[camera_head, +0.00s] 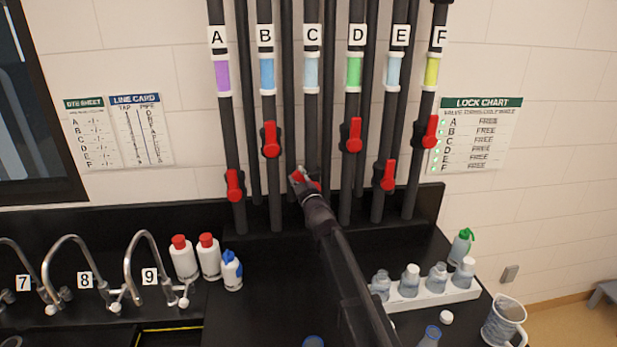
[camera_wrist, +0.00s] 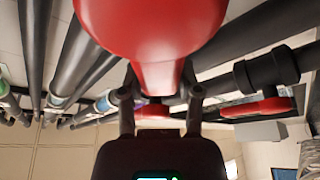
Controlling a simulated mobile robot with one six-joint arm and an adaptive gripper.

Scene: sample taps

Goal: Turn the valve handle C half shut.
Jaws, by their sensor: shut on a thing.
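The pipe under label C (camera_head: 312,35) carries a pale blue band. Its red valve handle C (camera_head: 297,176) shows only in small red patches around my gripper (camera_head: 304,182), which covers most of it. In the wrist view the red handle (camera_wrist: 155,35) fills the top middle, its narrow end between the two fingers of my gripper (camera_wrist: 160,100). The fingers are closed on that end from both sides. How far the handle is turned cannot be told from these views.
Red handles B (camera_head: 270,140) and D (camera_head: 352,135) flank it closely on neighbouring pipes. Bottles (camera_head: 208,257) and numbered taps (camera_head: 140,265) stand left on the black bench. A white rack (camera_head: 430,295) of bottles and a jug (camera_head: 503,322) stand right.

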